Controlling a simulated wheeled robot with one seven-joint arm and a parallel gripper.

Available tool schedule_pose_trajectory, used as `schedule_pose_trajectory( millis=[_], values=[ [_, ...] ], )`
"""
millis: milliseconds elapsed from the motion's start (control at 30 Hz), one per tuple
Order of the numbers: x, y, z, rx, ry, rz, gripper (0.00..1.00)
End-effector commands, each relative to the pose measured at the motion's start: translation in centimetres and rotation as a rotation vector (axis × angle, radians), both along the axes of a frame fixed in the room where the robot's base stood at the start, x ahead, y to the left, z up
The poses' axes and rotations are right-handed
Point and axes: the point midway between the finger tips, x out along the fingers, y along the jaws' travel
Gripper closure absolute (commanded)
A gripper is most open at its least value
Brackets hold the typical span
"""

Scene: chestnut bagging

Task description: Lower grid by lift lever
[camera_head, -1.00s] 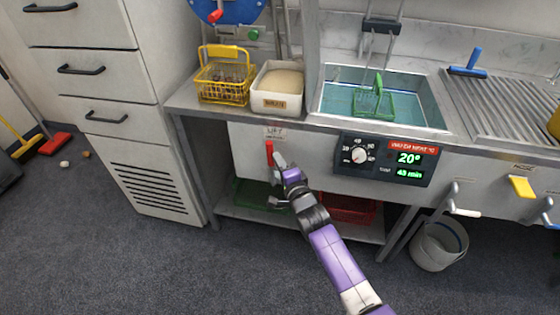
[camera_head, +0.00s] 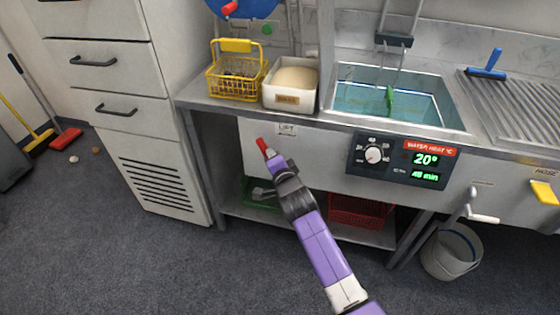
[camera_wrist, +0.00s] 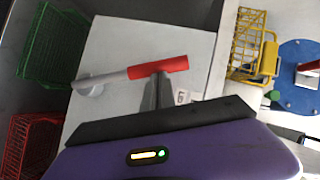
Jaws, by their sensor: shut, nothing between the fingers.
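The lift lever shows its red grip (camera_head: 263,147) on the white front panel under the counter, near a label reading LIFT. In the wrist view the red grip (camera_wrist: 176,65) sits on a grey rod. My gripper (camera_head: 272,158) is at the lever; in the wrist view its shut fingers (camera_wrist: 158,88) reach the grip and appear to touch it, with nothing held between them. The green grid (camera_head: 389,98) hangs in the sink under a hanger (camera_head: 394,40); only a small upper part shows, the rest seems under the water.
A yellow basket (camera_head: 236,80) and a white bin (camera_head: 291,84) stand on the counter left of the sink (camera_head: 444,110). A heater panel (camera_head: 365,172) is right of the lever. Green (camera_wrist: 52,45) and red (camera_head: 358,211) crates lie on the shelf below.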

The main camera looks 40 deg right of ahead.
Motion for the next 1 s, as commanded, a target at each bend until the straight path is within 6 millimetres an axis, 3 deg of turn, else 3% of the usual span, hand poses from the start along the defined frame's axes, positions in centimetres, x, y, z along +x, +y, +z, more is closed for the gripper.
schedule_pose_trajectory(
  millis=[400,1000],
  values=[
    [3.4,2.7,-1.5,-0.182,0.232,0.003,1.0],
    [4.3,3.5,-2.4,-0.245,0.315,0.003,1.0]
  ],
)
